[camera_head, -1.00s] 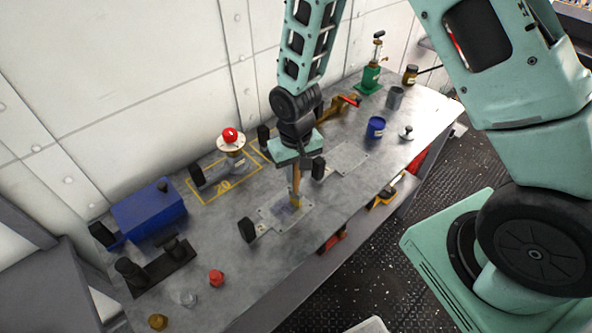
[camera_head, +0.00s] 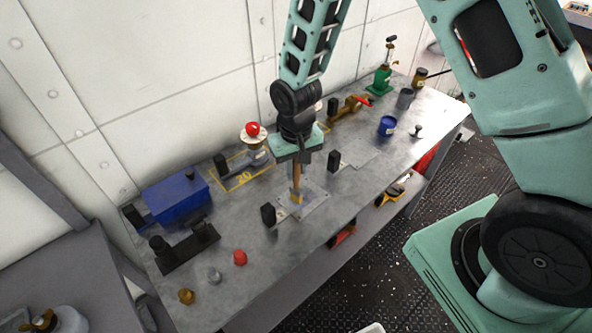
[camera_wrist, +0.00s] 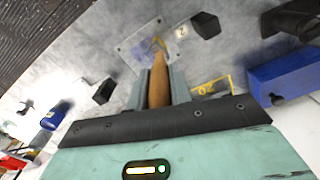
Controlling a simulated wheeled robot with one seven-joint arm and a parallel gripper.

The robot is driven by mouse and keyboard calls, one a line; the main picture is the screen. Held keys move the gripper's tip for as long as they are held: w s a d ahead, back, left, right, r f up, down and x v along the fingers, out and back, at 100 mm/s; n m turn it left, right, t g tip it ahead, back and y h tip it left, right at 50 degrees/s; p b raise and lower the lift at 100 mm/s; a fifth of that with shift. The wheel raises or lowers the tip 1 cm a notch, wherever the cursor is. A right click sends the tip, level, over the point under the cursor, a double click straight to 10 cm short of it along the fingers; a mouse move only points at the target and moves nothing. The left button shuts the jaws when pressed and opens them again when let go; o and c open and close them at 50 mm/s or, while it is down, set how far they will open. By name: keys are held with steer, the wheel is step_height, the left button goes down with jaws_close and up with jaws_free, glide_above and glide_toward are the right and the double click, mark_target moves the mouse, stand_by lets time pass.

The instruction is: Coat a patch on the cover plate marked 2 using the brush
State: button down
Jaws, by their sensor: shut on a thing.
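My gripper (camera_head: 297,158) is shut on the wooden handle of the brush (camera_head: 297,185), which points down. The brush also shows between the fingers in the wrist view (camera_wrist: 158,85). The brush's lower end is over a metal cover plate (camera_head: 313,207) on the bench. In the wrist view this plate (camera_wrist: 128,50) has a tag marked 2 (camera_wrist: 181,31) beside the brush and a bluish patch near the brush tip. Whether the bristles touch the plate I cannot tell. A second plate (camera_head: 362,160) lies farther right on the bench.
Black blocks (camera_head: 268,214) stand by the plates. A blue box (camera_head: 176,196), a red-topped valve (camera_head: 254,133) and small knobs (camera_head: 240,258) are left of my gripper. A blue can (camera_head: 387,126) and a green pump (camera_head: 383,78) stand to the right.

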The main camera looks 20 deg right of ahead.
steer(key=shift+r+p, duration=1.65)
steer(key=shift+r, duration=0.9)
